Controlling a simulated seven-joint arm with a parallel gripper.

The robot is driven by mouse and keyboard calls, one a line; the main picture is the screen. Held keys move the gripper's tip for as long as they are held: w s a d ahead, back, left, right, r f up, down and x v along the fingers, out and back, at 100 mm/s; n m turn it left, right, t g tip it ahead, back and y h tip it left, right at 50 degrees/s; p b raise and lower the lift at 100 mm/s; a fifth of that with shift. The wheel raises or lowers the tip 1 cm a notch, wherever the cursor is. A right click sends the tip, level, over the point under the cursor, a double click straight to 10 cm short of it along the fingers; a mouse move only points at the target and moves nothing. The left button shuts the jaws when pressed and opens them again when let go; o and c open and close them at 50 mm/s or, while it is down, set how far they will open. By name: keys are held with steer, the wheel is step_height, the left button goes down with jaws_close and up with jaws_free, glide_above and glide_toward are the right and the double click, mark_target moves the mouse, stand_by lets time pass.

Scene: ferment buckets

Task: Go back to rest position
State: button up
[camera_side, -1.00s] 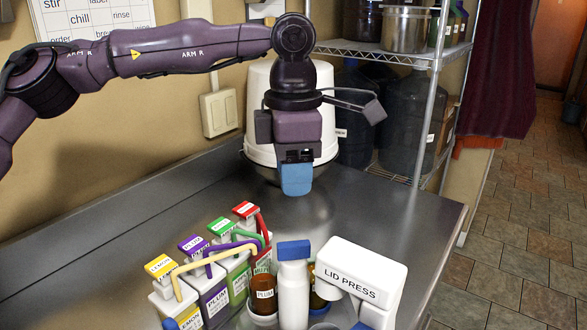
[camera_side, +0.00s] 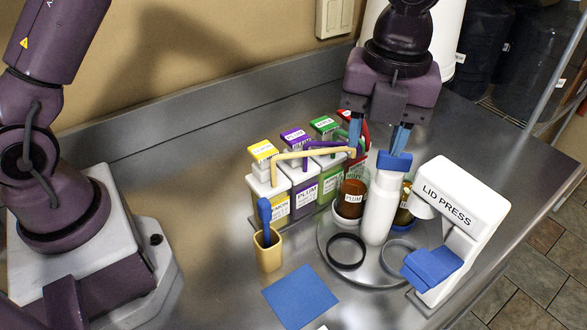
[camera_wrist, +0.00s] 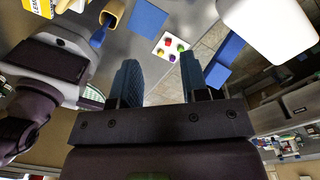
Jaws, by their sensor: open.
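My gripper (camera_side: 378,142) points down over the steel table, with its two blue fingers apart. Its fingers also show apart in the wrist view (camera_wrist: 158,66), with nothing held between them. In the side view it hangs behind the white bottle with a blue cap (camera_side: 380,205) and above the brown plum jar (camera_side: 352,196). The blue cap overlaps one fingertip in the picture, and I cannot tell whether they touch. An amber jar (camera_side: 404,212) is partly hidden behind the bottle.
Several pump bottles (camera_side: 303,190) stand left of the jars. The white lid press (camera_side: 462,205) stands to the right. A yellow cup (camera_side: 268,252) holding a blue-handled tool, a black ring (camera_side: 346,251) and a blue mat (camera_side: 300,297) are in front. The table's left back is clear.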

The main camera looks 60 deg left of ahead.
steer(key=s+a+r+n+t, duration=0.3)
steer(key=s+a+n, duration=0.6)
steer(key=n, duration=0.5)
steer(key=s+a+r+n+t, duration=0.3)
steer(key=s+a+n, duration=0.5)
steer(key=a+n, duration=0.4)
steer(key=shift+s+a+r+n, duration=0.25)
steer(key=shift+s+r+n, duration=0.15)
steer(key=shift+r+n, duration=0.5)
